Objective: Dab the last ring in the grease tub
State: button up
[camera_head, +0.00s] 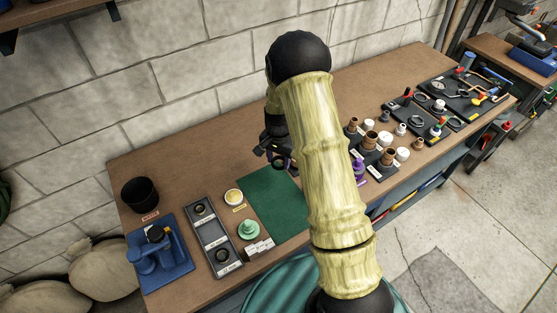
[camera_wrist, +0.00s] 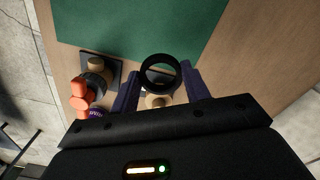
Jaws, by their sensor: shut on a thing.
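My gripper (camera_head: 275,155) hangs above the far end of the green mat (camera_head: 272,207), partly hidden behind my own arm. In the wrist view my gripper (camera_wrist: 159,82) is shut on a black ring (camera_wrist: 146,72), which sits between the dark fingers with its hole facing the camera. The grease tub (camera_head: 234,196) is a small pale round tub with yellowish content, left of the mat and apart from the gripper. It is not in the wrist view. A grey compartment tray (camera_head: 213,235) left of the tub holds dark rings in its far and near compartments.
A black bin (camera_head: 140,193) and a blue vise-like tool (camera_head: 158,258) are at the left. Brown and white fittings (camera_head: 370,138) crowd the bench to the right. The mat looks clear.

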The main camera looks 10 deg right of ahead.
jog(key=shift+o, duration=0.8)
jog(key=shift+c, duration=0.5)
jog(key=s+f+n+p, duration=0.2)
jog(key=s+n+p, duration=0.3)
jog(key=n, duration=0.3)
jog(key=shift+s+f, duration=0.25)
jog(key=shift+s, duration=0.45)
jog(key=shift+d, duration=0.1)
